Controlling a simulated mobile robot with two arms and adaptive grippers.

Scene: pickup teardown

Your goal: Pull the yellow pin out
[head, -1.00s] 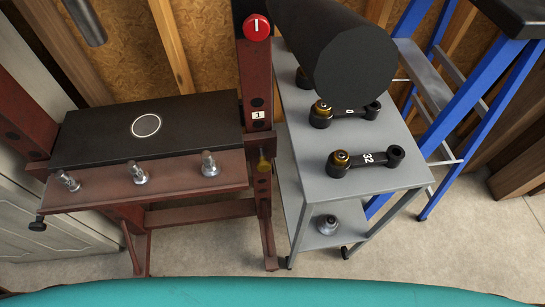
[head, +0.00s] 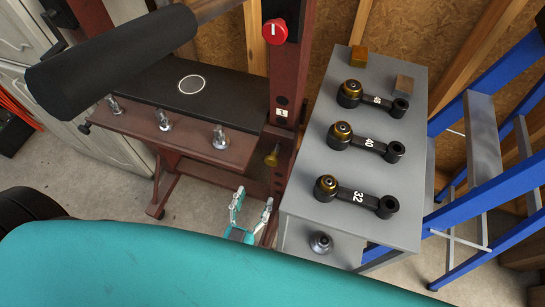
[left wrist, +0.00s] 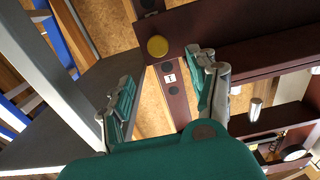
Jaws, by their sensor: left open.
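The yellow pin (head: 272,157) sticks out of the right post of the dark red press, below a white label. In the left wrist view its round yellow head (left wrist: 157,46) faces me, beyond and between the fingertips. My left gripper (head: 254,198) is open with nothing between its fingers. In the head view it appears below the pin, apart from it. The left wrist view shows its two fingers (left wrist: 162,72) spread wide on either side of the labelled post. My right gripper is not in view.
A grey cart (head: 305,150) with several black numbered arms stands right of the post. A black press bed (head: 225,95) lies left of it. A thick black cylinder (head: 110,65) crosses the upper left. A blue ladder (head: 450,205) stands at the right.

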